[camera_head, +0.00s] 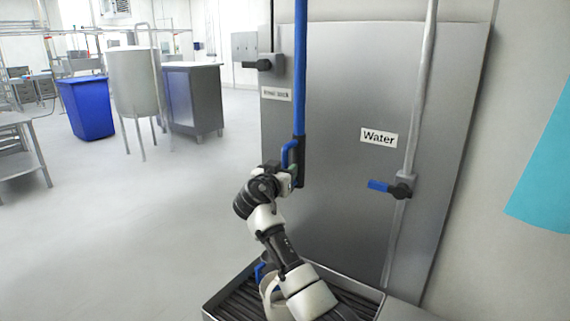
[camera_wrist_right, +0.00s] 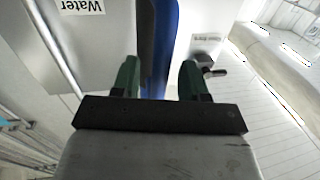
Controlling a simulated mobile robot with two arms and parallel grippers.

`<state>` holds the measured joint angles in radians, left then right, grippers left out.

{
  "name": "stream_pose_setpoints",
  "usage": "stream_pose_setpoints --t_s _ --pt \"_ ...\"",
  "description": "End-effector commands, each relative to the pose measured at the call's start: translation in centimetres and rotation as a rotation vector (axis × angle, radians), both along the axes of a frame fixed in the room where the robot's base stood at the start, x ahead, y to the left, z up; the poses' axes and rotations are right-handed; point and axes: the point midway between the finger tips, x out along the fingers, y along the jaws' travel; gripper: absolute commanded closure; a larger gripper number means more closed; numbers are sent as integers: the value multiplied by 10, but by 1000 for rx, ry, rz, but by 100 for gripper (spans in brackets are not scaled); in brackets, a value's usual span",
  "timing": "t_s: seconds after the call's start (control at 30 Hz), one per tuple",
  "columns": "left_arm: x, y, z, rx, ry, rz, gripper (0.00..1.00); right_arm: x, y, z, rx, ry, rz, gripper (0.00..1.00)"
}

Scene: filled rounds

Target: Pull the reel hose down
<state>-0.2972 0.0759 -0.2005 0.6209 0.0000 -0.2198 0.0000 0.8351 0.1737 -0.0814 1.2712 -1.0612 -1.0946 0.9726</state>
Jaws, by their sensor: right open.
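The reel hose (camera_head: 300,70) is a blue tube that hangs straight down in front of a steel panel. Its lower end has a black grip (camera_head: 301,160) with a blue lever (camera_head: 287,153). My right gripper (camera_head: 291,172) is at this lower end, on its left side. In the right wrist view the blue and black hose end (camera_wrist_right: 160,45) stands between the two green fingers of my right gripper (camera_wrist_right: 159,78). The fingers are apart, with a gap on each side of the hose. My left gripper is not in view.
The steel panel (camera_head: 350,90) stands close behind the hose. A grey pipe with a blue-handled valve (camera_head: 390,188) runs down at its right. A grated floor tray (camera_head: 240,300) lies below. Left is open floor, with a blue bin (camera_head: 86,107) and a tank (camera_head: 135,80) farther back.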

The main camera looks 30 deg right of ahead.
Motion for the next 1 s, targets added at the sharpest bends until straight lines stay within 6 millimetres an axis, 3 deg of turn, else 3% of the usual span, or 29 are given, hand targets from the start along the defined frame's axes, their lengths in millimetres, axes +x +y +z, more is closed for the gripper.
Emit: stream_pose_setpoints --t_s 0.4,0.7,1.0 --pt "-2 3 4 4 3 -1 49 6 -9 0 0 0 0 56" --pt "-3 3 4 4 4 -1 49 6 -9 0 0 0 0 100" --pt "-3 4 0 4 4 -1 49 6 -9 -3 -1 1 0 100"
